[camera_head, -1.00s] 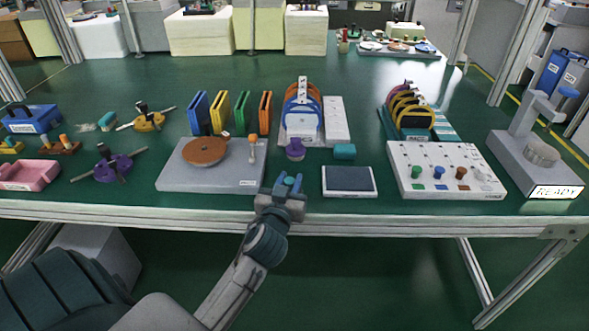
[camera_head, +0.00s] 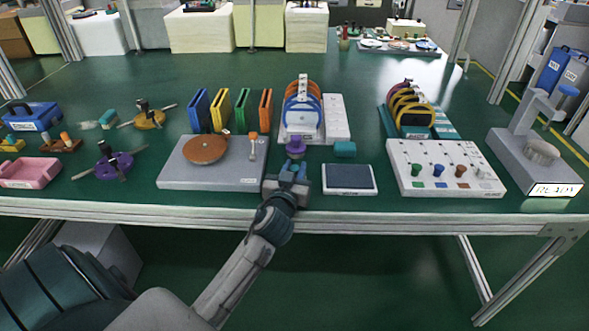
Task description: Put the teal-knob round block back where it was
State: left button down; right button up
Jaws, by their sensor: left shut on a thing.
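My left gripper (camera_head: 289,171) reaches over the front of the green table (camera_head: 390,215), between the grey turntable base and the dark pad. It is shut on a small piece with teal showing at the jaws, which I take for the teal-knob round block; the jaws hide most of it. A purple round piece (camera_head: 296,147) stands just beyond the fingertips; I cannot tell whether they touch. A teal block (camera_head: 344,149) lies to its right. My right gripper is not in view.
The grey base (camera_head: 180,172) with a brown disc (camera_head: 205,149) is left of the gripper. The dark pad (camera_head: 349,178) is close on its right. Behind stands a white rack (camera_head: 335,125). A white knob panel (camera_head: 440,155) is further right.

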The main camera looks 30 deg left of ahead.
pick_arm(q)
jog(key=c, duration=1.1)
grip_release()
jog(key=shift+c, duration=0.2)
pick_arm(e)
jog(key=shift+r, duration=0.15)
pick_arm(q)
jog(key=shift+r, duration=0.15)
jog(key=shift+v, duration=1.05)
jog(key=b+v, duration=0.1)
jog(key=v, duration=0.7)
jog(key=shift+s+d, duration=0.1)
jog(key=shift+s, duration=0.15)
jog(key=shift+s+d, duration=0.2)
jog(key=shift+s, duration=0.45)
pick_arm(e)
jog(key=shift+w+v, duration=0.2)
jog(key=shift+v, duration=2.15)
